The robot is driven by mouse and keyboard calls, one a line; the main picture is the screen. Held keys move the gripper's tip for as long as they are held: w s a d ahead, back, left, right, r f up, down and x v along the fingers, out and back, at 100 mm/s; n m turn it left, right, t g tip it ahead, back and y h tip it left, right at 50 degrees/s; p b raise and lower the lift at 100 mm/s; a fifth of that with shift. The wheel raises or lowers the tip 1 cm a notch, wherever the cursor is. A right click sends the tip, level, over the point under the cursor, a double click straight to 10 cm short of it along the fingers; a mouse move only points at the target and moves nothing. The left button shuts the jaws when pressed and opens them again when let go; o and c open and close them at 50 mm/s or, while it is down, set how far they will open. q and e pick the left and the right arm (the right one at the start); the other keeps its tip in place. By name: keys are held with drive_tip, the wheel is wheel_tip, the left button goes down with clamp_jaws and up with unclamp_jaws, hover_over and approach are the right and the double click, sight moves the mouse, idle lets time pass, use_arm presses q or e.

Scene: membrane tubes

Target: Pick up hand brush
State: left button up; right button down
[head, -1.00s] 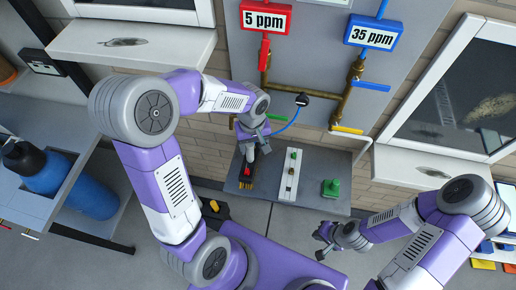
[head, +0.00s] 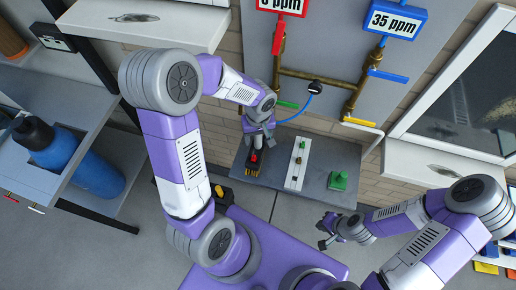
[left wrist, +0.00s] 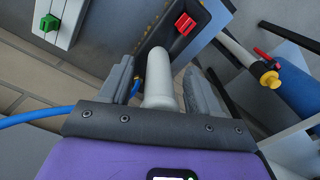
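My left gripper (head: 257,140) is over the grey bench, beside a dark panel (head: 250,178) with a red button. In the left wrist view, the fingers stand apart on both sides of a pale rounded rod (left wrist: 160,82). Gaps show between rod and fingers, so it does not look clamped. I cannot tell whether this rod is the hand brush handle; no bristles show clearly. My right gripper (head: 325,232) is open and empty, low in front of the bench.
A blue cylinder (head: 92,178) stands on a left shelf.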

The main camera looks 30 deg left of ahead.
use_arm(q)
clamp_jaws()
drive_tip(key=shift+w, duration=0.1)
idle(1.2)
